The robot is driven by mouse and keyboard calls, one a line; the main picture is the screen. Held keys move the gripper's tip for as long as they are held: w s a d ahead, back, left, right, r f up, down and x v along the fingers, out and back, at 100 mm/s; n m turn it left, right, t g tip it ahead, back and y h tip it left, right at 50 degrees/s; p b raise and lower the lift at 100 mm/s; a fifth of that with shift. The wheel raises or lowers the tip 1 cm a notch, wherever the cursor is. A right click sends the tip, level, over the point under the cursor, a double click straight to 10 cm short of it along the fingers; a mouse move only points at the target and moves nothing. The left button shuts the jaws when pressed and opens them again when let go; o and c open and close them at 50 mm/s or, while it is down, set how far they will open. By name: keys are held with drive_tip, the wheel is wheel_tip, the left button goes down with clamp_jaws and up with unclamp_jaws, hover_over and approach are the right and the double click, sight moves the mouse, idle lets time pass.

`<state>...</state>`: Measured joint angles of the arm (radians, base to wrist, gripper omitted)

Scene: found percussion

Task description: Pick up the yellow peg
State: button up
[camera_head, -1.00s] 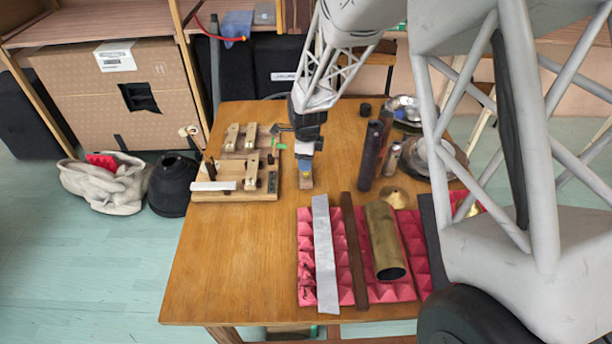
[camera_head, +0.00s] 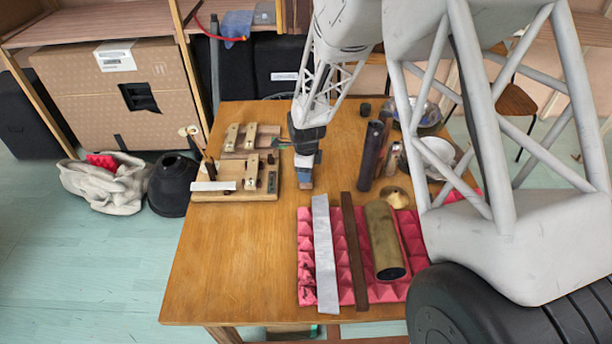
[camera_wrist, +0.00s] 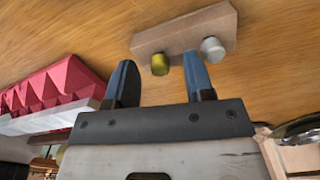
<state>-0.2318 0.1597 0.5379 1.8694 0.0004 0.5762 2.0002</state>
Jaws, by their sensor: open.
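The yellow peg (camera_wrist: 160,65) is a short, olive-yellow cylinder in the wrist view. It stands on a small wooden block (camera_wrist: 185,32), to the left of a silver-grey peg (camera_wrist: 212,49). My gripper (camera_wrist: 159,59) is open and empty, its two blue fingers on either side of the yellow peg in the picture. I cannot tell how far the fingertips are from the peg in depth. In the head view my gripper (camera_head: 305,182) points down at the table and hides the yellow peg and most of the block.
A wooden board with several blocks (camera_head: 238,185) stands close on the left. Dark upright tubes (camera_head: 368,150) stand to the right. A pink foam mat (camera_head: 306,288) with a grey bar, a brown bar and a brass tube (camera_head: 383,240) lies in front. The table's front left (camera_head: 235,270) is clear.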

drive_tip(key=shift+f, duration=0.4)
clamp_jaws()
idle(0.4)
